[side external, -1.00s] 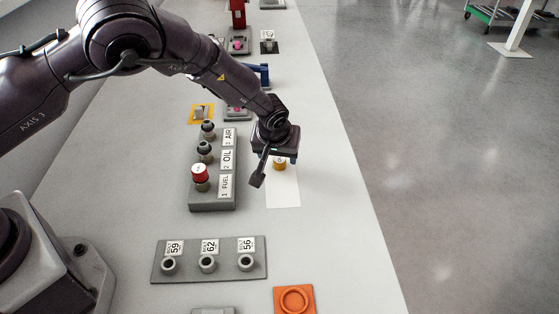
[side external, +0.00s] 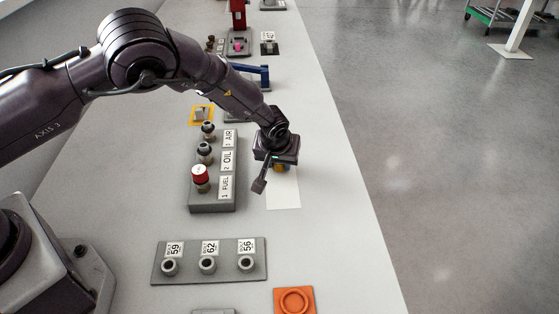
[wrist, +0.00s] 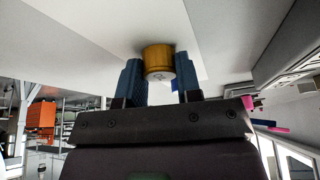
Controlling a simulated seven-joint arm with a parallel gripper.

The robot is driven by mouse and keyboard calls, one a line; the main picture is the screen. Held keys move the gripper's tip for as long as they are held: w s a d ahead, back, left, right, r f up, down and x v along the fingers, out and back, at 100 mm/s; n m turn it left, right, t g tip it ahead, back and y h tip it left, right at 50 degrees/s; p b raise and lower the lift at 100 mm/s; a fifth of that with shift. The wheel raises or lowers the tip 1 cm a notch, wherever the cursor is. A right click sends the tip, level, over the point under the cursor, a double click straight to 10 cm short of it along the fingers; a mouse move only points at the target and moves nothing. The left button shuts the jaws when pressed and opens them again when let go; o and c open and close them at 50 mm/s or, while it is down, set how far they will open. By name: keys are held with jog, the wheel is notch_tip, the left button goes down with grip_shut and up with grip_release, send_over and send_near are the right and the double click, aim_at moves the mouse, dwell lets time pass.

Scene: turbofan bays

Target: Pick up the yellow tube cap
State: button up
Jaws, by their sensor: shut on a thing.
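The yellow tube cap (wrist: 158,60) sits between the two blue fingers of my gripper (wrist: 159,80) in the wrist view, with a finger on each side of it. My gripper is shut on it.
Left of my gripper stands a grey block (side external: 213,207) labelled FUEL, OIL and AIR, with a red cap (side external: 200,174) and dark caps. Nearer the camera are a grey plate (side external: 209,272) with several sockets and an orange holder (side external: 295,300). The bench right of the sheet is clear.

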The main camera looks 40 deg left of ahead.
jog(key=shift+r, duration=0.45)
notch_tip(320, 180, up, 3)
jog(key=shift+f, duration=0.15)
jog(key=s+a+r, duration=0.2)
jog(key=s+r, duration=0.7)
jog(key=s, duration=0.5)
jog(key=shift+r, duration=0.2)
jog(key=shift+w+a, duration=0.1)
